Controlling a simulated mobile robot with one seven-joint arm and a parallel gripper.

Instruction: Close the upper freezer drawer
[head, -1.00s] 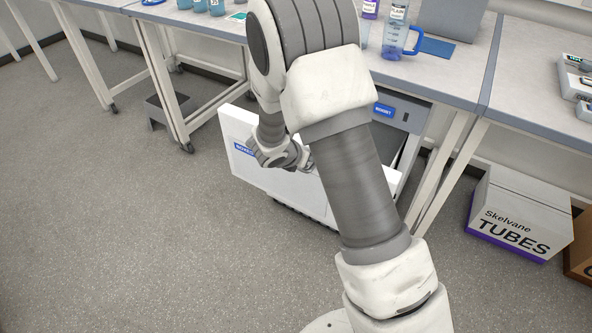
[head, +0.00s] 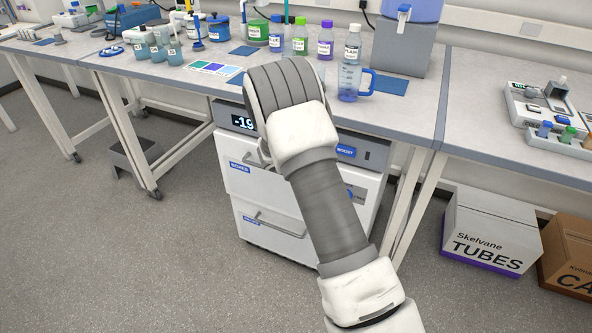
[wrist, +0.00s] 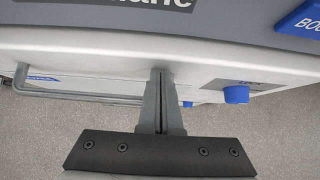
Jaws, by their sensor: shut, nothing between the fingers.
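The freezer (head: 371,157) stands under the bench, with a dark display panel (head: 241,121) above its two white drawer fronts. The upper freezer drawer (head: 250,188) has a blue label and looks flush or nearly flush below the panel; my arm hides its right part. The lower drawer (head: 245,233) with its bar handle looks shut. In the wrist view, my gripper (wrist: 161,75) is shut and empty, its fingertips at the white upper drawer front (wrist: 110,62); whether they touch cannot be told. A grey bar handle (wrist: 75,96) lies left of the fingers. In the head view my arm hides the fingers.
The bench top (head: 415,110) overhangs the freezer and carries bottles and a blue jug (head: 349,84). A white tubes box (head: 487,232) and a brown box (head: 568,252) stand on the floor at right. The floor in front at left is clear.

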